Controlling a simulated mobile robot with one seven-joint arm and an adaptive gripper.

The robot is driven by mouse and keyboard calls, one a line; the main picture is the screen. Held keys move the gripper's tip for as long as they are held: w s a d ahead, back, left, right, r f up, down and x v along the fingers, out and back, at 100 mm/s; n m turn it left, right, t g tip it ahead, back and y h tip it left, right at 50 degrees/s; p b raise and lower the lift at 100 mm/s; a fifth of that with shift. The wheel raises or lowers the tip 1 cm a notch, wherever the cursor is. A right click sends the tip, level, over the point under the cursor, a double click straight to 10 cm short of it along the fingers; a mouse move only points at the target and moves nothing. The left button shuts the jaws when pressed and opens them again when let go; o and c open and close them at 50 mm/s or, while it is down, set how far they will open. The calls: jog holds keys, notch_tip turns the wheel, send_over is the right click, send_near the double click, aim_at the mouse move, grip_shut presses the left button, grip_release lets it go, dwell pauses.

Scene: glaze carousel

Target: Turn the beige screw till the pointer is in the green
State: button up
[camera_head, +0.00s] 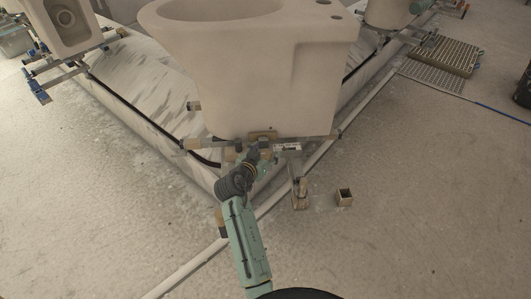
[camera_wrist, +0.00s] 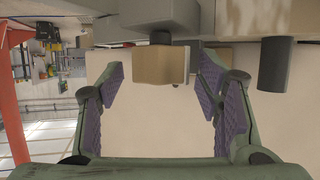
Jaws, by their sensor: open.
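In the wrist view a beige block-like knob (camera_wrist: 158,64), which looks like the beige screw, hangs from a short dark stem under a grey part. My gripper (camera_wrist: 161,84) is open, with one purple-padded finger on each side of the knob. Gaps show between the pads and the knob. In the head view my gripper (camera_head: 262,150) is at the bracket below the large beige basin (camera_head: 265,75). A small white plate with dark marks (camera_head: 288,147) is just right of it. I cannot make out a pointer or a green zone.
A dark grey cylinder (camera_wrist: 275,64) hangs right of the knob in the wrist view. In the head view a small open box (camera_head: 344,197) and a post-like part (camera_head: 300,194) stand right of my arm. A pale rail (camera_head: 183,273) crosses the floor. The right-hand floor is mostly clear.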

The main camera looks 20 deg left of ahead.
jog(key=v, duration=1.1)
jog(key=shift+s, duration=0.25)
